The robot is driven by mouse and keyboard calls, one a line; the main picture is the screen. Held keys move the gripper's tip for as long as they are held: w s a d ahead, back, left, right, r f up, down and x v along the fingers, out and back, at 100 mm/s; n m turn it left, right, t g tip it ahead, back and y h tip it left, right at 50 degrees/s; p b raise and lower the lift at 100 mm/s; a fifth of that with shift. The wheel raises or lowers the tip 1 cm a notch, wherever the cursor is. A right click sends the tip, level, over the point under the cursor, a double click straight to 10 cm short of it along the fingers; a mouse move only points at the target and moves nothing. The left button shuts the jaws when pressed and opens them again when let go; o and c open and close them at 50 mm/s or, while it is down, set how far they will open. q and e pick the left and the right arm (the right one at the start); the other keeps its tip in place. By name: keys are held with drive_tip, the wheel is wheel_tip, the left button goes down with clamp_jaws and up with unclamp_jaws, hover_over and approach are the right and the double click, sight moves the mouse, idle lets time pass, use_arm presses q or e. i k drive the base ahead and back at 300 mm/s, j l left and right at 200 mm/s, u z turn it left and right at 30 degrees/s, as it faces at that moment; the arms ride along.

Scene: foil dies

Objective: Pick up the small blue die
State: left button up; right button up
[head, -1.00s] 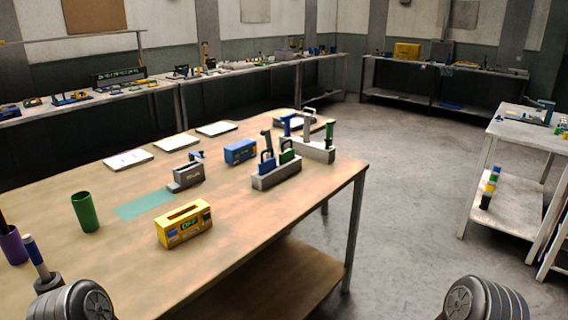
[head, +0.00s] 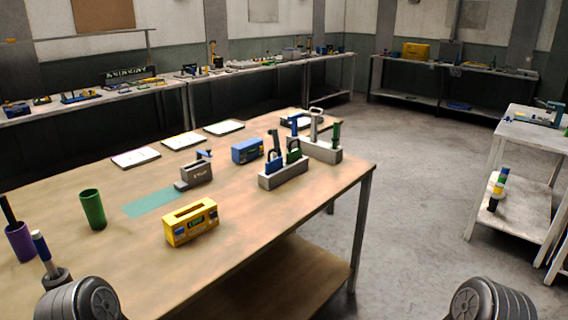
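A small blue die (head: 274,164) with a looped handle stands upright in the front grey rack (head: 284,178), near the right end of the wooden table. A green die (head: 293,155) stands beside it on the right, and a dark handle rises behind it. A larger blue piece (head: 295,122) stands in the rear grey rack (head: 326,153), along with a pale handle (head: 315,123) and a green one (head: 336,132).
On the wooden table (head: 270,222) stand a yellow box (head: 190,224), a blue box (head: 247,151), a grey device (head: 196,175), a green cup (head: 93,209) and a purple cup (head: 20,242). A teal patch (head: 150,203) lies bare. Open floor (head: 430,200) is on the right.

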sight(273, 165)
drive_tip(key=i+l+u, duration=0.1)
drive_tip(key=i+l, duration=0.15)
drive_tip(key=l, duration=0.25)
drive_tip(key=i+l+u, duration=0.15)
drive_tip(key=l, duration=0.35)
drive_tip(key=i+l+u, duration=0.1)
drive_tip(key=i+l, duration=0.2)
drive_tip(key=l, duration=0.25)
drive_tip(key=i+l+u, duration=0.15)
drive_tip(key=l, duration=0.4)
drive_tip(key=i+l+u, duration=0.1)
drive_tip(key=l, duration=0.5)
drive_tip(key=i+l+u, duration=0.15)
drive_tip(key=l, duration=0.45)
drive_tip(key=i+l+u, duration=0.1)
drive_tip(key=l, duration=0.5)
drive_tip(key=i+l+u, duration=0.15)
drive_tip(key=l, duration=0.5)
